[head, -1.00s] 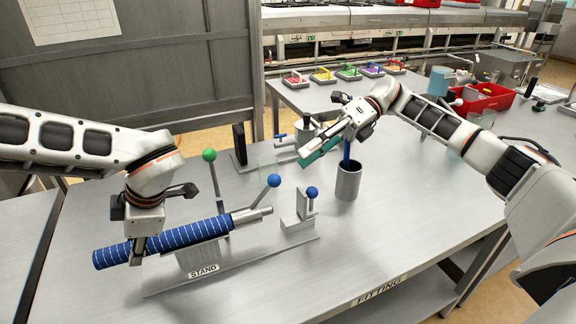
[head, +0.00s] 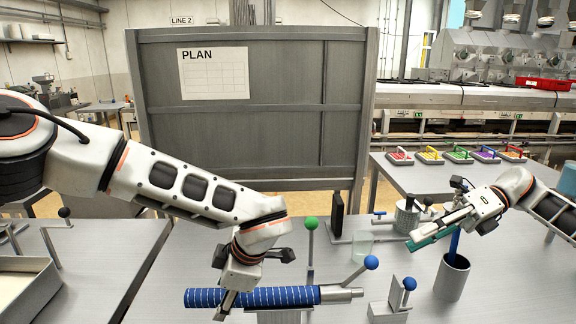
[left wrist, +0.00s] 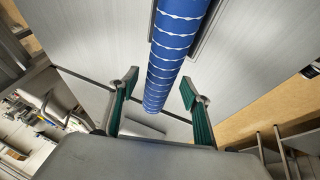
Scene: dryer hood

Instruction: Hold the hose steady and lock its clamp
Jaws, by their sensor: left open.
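The blue hose (head: 275,296) with white bands lies level on the stand, with a grey metal end piece (head: 340,294) at its right. My left gripper (head: 226,301) is over the hose's left part. In the left wrist view its open, green-padded fingers lie either side of the hose (left wrist: 168,60); I see no grip on it. By the hose stand a green-ball lever (head: 311,224), a blue-ball lever (head: 371,263) and a grey block with a blue-ball lever (head: 409,284). Which lever belongs to the clamp is unclear. My right gripper (head: 415,240) is away to the right; its jaw gap is unclear.
A grey cup (head: 451,278) with a blue rod stands under my right gripper. A clear tumbler (head: 362,246) and a dark upright plate (head: 337,214) stand behind the levers. A light tray (head: 25,290) is at the far left. A grey partition (head: 250,120) closes the back.

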